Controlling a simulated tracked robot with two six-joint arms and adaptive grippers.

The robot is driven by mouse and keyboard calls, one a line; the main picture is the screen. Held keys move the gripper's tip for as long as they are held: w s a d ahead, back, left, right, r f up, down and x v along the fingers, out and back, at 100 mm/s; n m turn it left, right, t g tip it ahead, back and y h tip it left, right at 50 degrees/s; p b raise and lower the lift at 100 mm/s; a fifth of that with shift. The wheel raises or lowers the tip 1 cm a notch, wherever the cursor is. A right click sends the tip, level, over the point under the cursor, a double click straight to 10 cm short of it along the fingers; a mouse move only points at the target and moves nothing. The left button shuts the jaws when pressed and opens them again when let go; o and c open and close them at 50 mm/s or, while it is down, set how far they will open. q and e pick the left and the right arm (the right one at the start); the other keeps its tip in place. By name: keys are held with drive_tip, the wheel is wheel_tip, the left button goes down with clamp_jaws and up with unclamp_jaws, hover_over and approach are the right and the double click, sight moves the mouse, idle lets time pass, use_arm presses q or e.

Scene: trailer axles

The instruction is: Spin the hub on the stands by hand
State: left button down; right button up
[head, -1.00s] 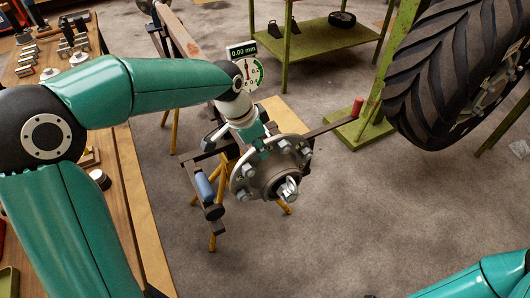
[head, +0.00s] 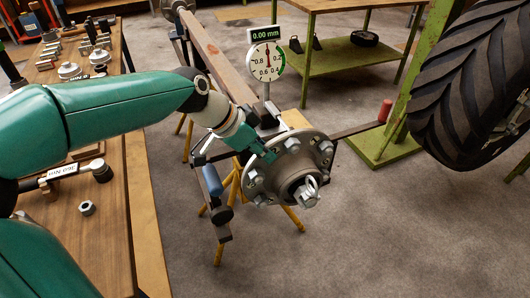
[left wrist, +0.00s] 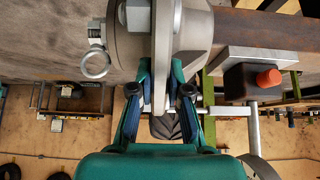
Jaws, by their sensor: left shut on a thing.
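The hub (head: 258,185) is a grey metal flange with several studs and nuts, a protruding centre nut and a split pin with a ring. It sits on the end of the axle beam (head: 215,62), which rests on yellow-legged stands (head: 235,190). My left gripper (head: 262,152) is at the upper left of the flange. In the left wrist view my left gripper (left wrist: 162,85) is shut on the flange's rim (left wrist: 163,50), one finger on each face. A dial gauge (head: 266,58) reading 0.00 mm stands behind the hub. My right gripper is out of view.
A wooden workbench (head: 140,200) with tools and metal parts runs along the left. A large tyre (head: 465,90) by a green post stands at the right. A green shelf table (head: 335,70) is behind. The floor in front of the hub is clear.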

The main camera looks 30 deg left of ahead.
use_arm(q)
drive_tip(key=shift+r, duration=0.1)
drive_tip(key=c, duration=1.4)
unclamp_jaws()
drive_tip(key=shift+a, duration=0.1)
drive_tip(key=v, duration=1.1)
drive_tip(key=shift+s+r, duration=0.2)
drive_tip(key=shift+r, duration=0.15)
drive_tip(key=shift+a, duration=0.1)
